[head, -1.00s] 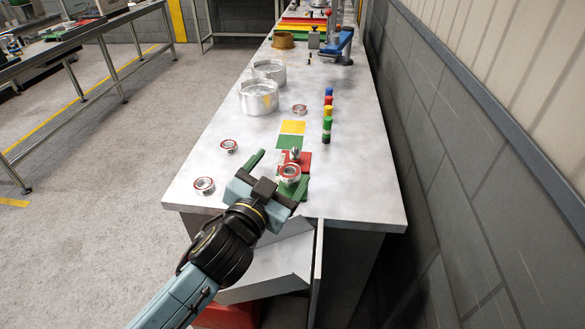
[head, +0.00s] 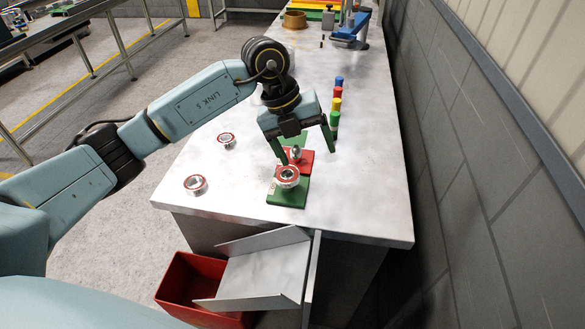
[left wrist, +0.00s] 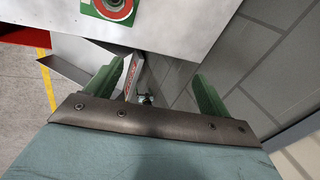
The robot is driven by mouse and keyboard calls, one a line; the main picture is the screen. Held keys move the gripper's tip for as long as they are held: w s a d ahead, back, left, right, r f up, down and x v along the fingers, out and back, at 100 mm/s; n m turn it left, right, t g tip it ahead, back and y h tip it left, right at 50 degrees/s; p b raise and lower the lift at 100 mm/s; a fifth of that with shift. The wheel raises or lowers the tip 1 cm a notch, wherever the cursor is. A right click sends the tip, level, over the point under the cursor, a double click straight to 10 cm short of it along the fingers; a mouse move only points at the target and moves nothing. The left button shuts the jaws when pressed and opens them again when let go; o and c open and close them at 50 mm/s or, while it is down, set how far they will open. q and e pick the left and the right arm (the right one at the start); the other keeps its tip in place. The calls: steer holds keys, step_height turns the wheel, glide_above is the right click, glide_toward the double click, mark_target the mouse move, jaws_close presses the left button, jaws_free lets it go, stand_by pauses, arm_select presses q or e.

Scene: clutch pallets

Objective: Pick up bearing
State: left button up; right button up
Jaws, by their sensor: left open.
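A bearing (head: 288,177) with a red ring sits on a green pallet (head: 290,200) near the table's front edge. In the left wrist view the red-ringed bearing (left wrist: 113,5) shows partly at the top edge, on its green pallet (left wrist: 90,10). Two more bearings lie on the bare table to the left, one farther back (head: 226,140) and one nearer (head: 195,184). My left gripper (head: 305,150) is open and empty, above and behind the green pallet. Its two fingers (left wrist: 158,85) stand wide apart in the left wrist view. My right gripper is not in view.
A red pallet (head: 306,160) with a small metal part (head: 295,153) adjoins the green pallet. Several coloured cylinders (head: 336,105) stand in a row to the right. A metal chute (head: 265,270) and a red bin (head: 182,280) are below the front edge. The table's right front is clear.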

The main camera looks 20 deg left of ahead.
arm_select(q)
steer(key=w+a+r+n+y, duration=0.1)
steer(key=w+a+y, duration=0.15)
steer(key=a, duration=0.35)
glide_above(288, 176)
steer(key=s, duration=0.1)
steer(key=shift+n+y, duration=0.3)
steer(key=shift+y, duration=0.05)
steer(key=f, duration=0.7)
steer(key=shift+a+f, duration=0.25)
steer(key=shift+a, duration=0.05)
steer(key=shift+w+d+f+p, duration=0.1)
steer(key=shift+w+f+p, duration=0.15)
steer(key=shift+f, duration=1.15)
steer(key=shift+w+d+f+p, duration=0.1)
steer(key=shift+w+f+p, duration=0.1)
steer(key=shift+f, duration=1.15)
steer(key=c, duration=1.2)
steer(key=shift+r, duration=0.1)
